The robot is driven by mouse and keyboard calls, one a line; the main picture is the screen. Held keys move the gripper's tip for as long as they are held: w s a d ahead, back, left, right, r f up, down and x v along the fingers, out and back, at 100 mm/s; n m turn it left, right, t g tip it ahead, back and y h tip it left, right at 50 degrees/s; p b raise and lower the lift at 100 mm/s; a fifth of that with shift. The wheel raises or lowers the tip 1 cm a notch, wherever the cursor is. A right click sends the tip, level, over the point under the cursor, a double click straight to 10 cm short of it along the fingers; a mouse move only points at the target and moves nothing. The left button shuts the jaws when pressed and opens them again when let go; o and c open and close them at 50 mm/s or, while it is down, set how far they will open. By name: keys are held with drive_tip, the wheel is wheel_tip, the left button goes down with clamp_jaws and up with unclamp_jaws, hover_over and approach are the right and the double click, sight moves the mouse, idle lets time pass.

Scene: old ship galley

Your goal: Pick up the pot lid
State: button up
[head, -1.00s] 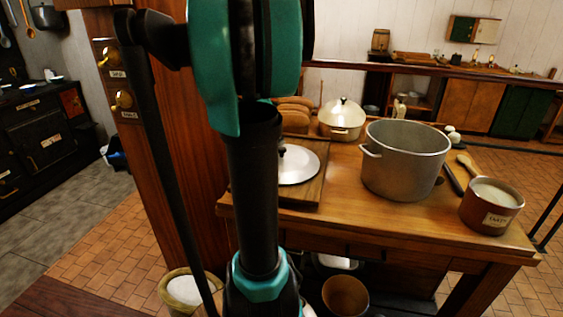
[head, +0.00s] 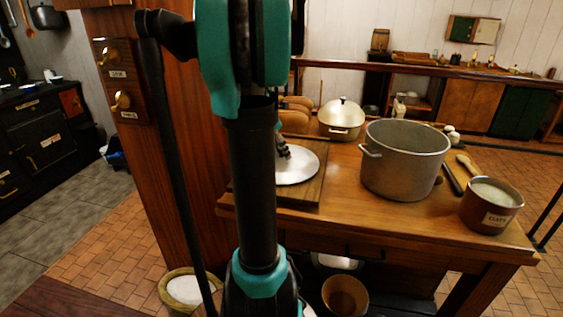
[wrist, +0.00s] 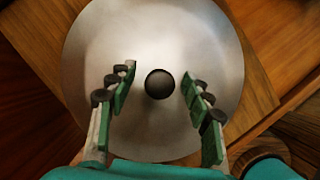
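The pot lid (head: 298,167) is a round, silvery metal disc lying on a wooden board (head: 311,190) on the table. My arm hides its left part in the head view. In the wrist view the lid (wrist: 155,40) fills the middle, with its round black knob (wrist: 159,84) at the centre. My gripper (wrist: 158,82) is open, with one finger on each side of the knob and a gap on both sides. In the head view my gripper (head: 283,147) shows partly beside my arm, over the lid.
A large open metal pot (head: 405,160) stands right of the board. A lidded pale pot (head: 341,120) and bread loaves (head: 294,122) are behind. A labelled brown crock (head: 491,206), a wooden spoon (head: 467,164) and a dark-handled utensil (head: 452,180) lie at the right.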

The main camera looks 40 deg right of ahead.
clamp_jaws()
idle(0.5)
